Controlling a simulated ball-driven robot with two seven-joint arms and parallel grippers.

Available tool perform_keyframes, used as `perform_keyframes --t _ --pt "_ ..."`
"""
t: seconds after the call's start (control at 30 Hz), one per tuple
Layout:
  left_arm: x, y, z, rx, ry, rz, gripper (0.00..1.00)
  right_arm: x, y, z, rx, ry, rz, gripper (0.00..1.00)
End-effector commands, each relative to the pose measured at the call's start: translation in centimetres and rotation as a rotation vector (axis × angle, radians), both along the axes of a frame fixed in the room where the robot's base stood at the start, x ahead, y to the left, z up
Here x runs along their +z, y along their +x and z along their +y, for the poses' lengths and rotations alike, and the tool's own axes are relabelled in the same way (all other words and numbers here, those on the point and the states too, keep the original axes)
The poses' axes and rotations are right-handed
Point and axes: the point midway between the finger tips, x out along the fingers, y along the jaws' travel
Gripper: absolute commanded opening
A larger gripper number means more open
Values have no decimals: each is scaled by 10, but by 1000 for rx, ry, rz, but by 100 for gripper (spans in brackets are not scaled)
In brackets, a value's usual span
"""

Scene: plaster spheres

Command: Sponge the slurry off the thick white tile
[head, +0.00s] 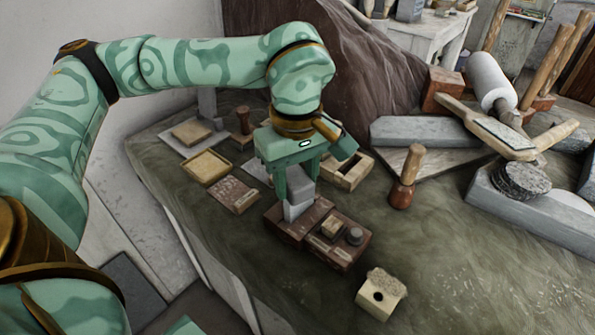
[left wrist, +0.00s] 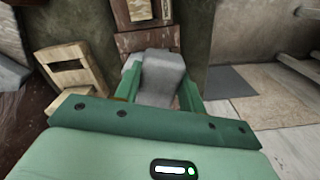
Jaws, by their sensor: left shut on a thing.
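My left gripper (head: 298,193) points down over the table and is shut on a grey block (left wrist: 163,76), which sits between its fingers. A paler, whitish piece (head: 296,211) shows just under it, over a reddish-brown wooden block (head: 284,224); I cannot tell whether they touch. A pale flat slab (head: 171,142) lies at the back left of the table with a beige square block (head: 191,131) on it. A yellowish shallow square tray (head: 207,158) lies nearer. I cannot tell for sure which piece is the thick white tile or the sponge, and no slurry is clear. My right gripper is out of view.
A wooden-handled tool (head: 404,182) stands right of the gripper. An open wooden box (head: 350,174) is behind it. A pale block with a hole (head: 381,295) stands near the front. Long grey stone slabs (head: 424,131) crowd the right.

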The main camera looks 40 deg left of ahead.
Motion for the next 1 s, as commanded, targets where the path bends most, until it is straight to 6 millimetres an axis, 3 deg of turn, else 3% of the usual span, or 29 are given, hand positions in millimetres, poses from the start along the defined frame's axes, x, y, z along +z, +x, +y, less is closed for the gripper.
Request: perform_keyframes --t 0.67,1.0 --pt "-3 0 -1 -1 0 0 22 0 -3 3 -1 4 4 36" --pt "-1 -7 -15 -2 1 0 22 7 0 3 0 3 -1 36"
